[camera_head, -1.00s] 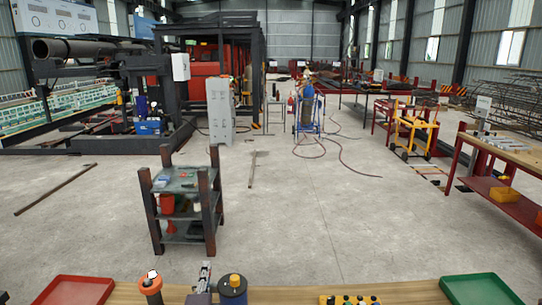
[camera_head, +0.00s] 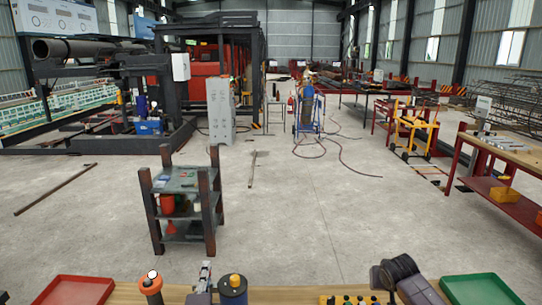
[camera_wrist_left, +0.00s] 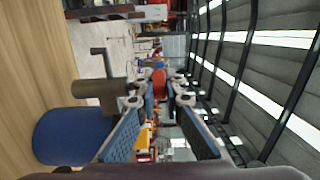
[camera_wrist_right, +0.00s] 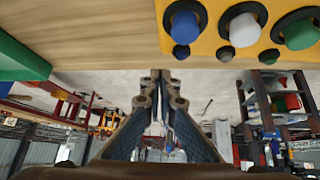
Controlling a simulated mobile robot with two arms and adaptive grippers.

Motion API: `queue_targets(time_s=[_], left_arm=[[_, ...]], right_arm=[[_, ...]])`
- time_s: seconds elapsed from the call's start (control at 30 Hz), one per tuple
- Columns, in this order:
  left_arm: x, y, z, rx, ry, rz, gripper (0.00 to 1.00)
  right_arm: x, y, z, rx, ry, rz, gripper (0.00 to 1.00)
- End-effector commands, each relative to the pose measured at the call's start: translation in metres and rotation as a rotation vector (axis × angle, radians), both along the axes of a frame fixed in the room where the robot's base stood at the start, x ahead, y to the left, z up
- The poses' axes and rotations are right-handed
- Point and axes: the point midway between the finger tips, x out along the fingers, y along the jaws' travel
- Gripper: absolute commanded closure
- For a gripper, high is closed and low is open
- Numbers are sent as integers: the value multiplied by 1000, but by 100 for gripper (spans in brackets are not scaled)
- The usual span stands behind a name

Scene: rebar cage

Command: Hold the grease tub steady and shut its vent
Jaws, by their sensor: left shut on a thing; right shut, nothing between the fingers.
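The fingers also show in the left wrist view (camera_wrist_left: 160,90), beside a brown part (camera_wrist_left: 100,91). I cannot make out the vent's state. My right gripper (camera_wrist_right: 160,78) is shut and empty, pointing forward. In the head view only its dark wrist shows, right of the tub.
An orange-topped item (camera_head: 150,282) stands to the left. A red tray (camera_head: 75,291) and a green tray (camera_head: 480,289) flank the wooden bench.

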Motion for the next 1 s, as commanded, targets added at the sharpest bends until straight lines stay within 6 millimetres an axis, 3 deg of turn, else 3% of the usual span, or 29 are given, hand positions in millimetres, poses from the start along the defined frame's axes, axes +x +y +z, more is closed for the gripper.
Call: queue_targets(time_s=[0.03, 0.1, 0.37, 0.7, 0.9, 1.0], left_arm=[[0, 0, 0, 0, 0, 0, 100], [0, 0, 0, 0, 0, 0, 100], [0, 0, 0, 0, 0, 1, 100], [0, 0, 0, 0, 0, 1, 100], [0, 0, 0, 0, 1, 1, 100], [0, 1, 0, 0, 1, 1, 100]], right_arm=[[5, 29, 6, 18, 8, 34, 100], [8, 63, 13, 34, 22, 78, 100], [9, 189, 47, 75, 74, 255, 100], [-22, 342, 108, 72, 132, 517, 100], [-48, 404, 138, 47, 155, 645, 100], [-57, 422, 147, 37, 162, 684, 100]])
